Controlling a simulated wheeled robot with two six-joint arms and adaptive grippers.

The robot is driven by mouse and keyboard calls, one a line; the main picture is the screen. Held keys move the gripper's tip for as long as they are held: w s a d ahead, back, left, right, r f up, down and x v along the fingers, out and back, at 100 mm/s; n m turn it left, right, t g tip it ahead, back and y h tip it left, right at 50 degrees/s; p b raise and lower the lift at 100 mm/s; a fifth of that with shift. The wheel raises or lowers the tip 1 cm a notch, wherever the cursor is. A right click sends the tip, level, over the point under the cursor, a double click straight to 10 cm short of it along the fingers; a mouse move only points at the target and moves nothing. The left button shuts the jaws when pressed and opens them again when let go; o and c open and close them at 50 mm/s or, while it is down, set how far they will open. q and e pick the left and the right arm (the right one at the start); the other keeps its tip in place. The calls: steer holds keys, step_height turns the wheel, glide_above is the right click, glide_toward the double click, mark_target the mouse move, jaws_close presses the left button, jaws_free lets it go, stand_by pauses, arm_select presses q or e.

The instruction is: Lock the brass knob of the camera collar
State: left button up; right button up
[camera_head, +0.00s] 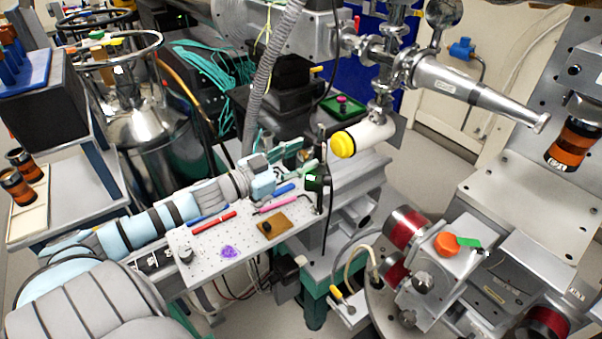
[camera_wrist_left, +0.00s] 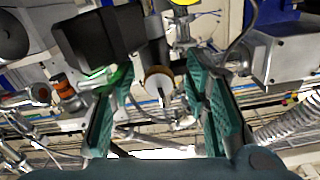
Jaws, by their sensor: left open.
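In the head view, a small black camera (camera_head: 316,181) with a lit green patch is mounted on a thin upright post (camera_head: 322,143) at the breadboard's right end. My left gripper (camera_head: 304,156), teal-fingered, is open just left of the post and above the board. In the left wrist view, a round brass-coloured knob (camera_wrist_left: 158,79) with a pale slot or bar lies between the two open fingers. I see no clear contact. A dark box-shaped body (camera_wrist_left: 98,38) is up and left of it. The collar itself is hard to make out. My right gripper is not in view.
The perforated breadboard (camera_head: 205,262) carries a red tool (camera_head: 213,222), a pink stick (camera_head: 277,204), a brown plate (camera_head: 275,226) and a purple piece (camera_head: 229,252). A white tube with a yellow cap (camera_head: 343,145) sits just right of the post. A steel dewar (camera_head: 150,130) stands behind my left arm.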

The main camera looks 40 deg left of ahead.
arm_select(q)
steer(key=shift+w+d, duration=0.1)
steer(key=shift+r, duration=0.1)
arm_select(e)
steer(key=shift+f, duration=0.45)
arm_select(q)
jaws_close()
steer(key=shift+m, duration=0.8)
jaws_free()
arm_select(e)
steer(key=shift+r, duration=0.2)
